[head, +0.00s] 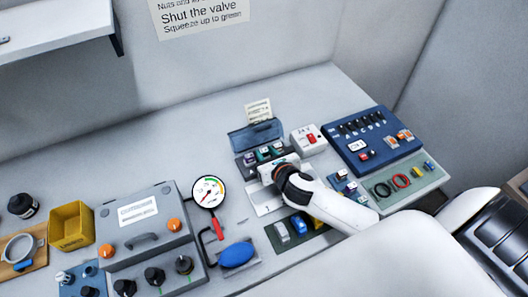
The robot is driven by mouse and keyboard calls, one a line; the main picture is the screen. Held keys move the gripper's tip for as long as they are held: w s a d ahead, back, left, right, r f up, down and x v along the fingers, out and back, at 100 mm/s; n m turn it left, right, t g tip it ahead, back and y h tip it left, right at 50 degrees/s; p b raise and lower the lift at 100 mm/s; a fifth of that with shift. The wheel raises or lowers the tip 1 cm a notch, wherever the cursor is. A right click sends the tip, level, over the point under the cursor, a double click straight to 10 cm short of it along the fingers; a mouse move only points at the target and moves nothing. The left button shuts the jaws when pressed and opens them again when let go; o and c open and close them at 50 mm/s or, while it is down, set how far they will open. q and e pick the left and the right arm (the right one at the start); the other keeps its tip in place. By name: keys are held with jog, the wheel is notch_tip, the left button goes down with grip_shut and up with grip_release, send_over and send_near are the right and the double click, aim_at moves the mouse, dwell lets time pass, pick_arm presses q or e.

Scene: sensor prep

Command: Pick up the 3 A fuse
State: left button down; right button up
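I cannot read a 3 A label on any part. Several small coloured parts (264,154) that may be fuses sit in an open dark case (255,134) behind my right gripper. More small white-topped parts (350,188) sit on a rack to the right of my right arm. My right gripper (273,174) is over the white plate (265,198), just in front of the open case. Its fingers are too small and too hidden by the wrist to tell open from shut, or whether they hold anything. My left gripper is out of view.
A blue panel (383,157) and a white switch box (308,139) stand behind and right. A green mat (427,186) holds rings. At left are a pressure gauge (208,192), a grey case (140,213) and a yellow bin (71,226). The bench behind the gauge is clear.

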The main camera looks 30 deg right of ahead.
jog(key=shift+x, duration=1.1)
jog(key=c, duration=0.6)
jog(key=shift+r, duration=0.1)
